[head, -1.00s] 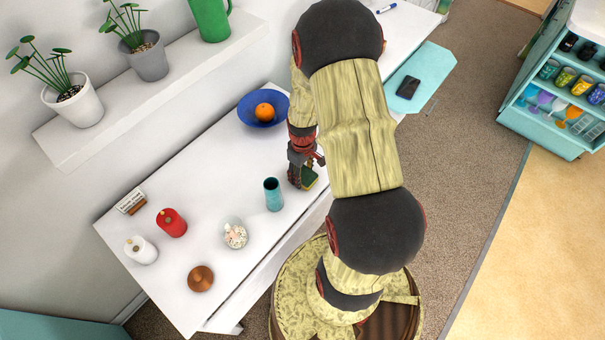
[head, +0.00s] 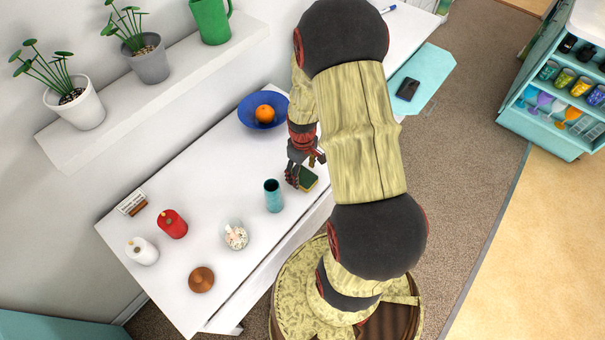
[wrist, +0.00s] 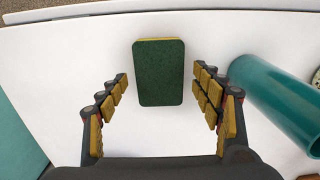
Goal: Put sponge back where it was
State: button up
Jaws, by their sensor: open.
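The sponge (wrist: 160,75), green on top with a yellow edge, lies on the white table. In the wrist view it lies between and just beyond the two fingers of my gripper (wrist: 163,98), with a gap on each side. My gripper is open and touches nothing that I can see. In the head view my gripper (head: 303,174) is low over the table, and the sponge (head: 308,179) shows beside its fingers, partly hidden by them.
A teal cup (head: 273,195) stands close by; in the wrist view the teal cup (wrist: 275,100) is right of the fingers. A glass jar (head: 236,236), red canister (head: 172,224), white canister (head: 142,251), brown object (head: 201,280) and blue bowl (head: 245,117) with an orange share the table.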

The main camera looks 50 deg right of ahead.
notch_tip(320, 180, up, 10)
jog(key=p, duration=0.2)
notch_tip(320, 180, up, 8)
jog(key=r+t, duration=0.1)
send_over(302, 175)
jog(key=w+a, duration=0.2)
jog(key=a, duration=0.2)
jog(key=a+r+t, duration=0.2)
jog(key=a+r, duration=0.6)
jog(key=r, duration=0.1)
jog(key=s+a+r+m+t, duration=0.1)
jog(key=s+a+r+t, duration=0.1)
jog(key=s+a+r, duration=0.8)
jog(key=shift+a+r+t, duration=0.3)
jog(key=shift+a+r, duration=0.05)
jog(key=shift+r, duration=0.5)
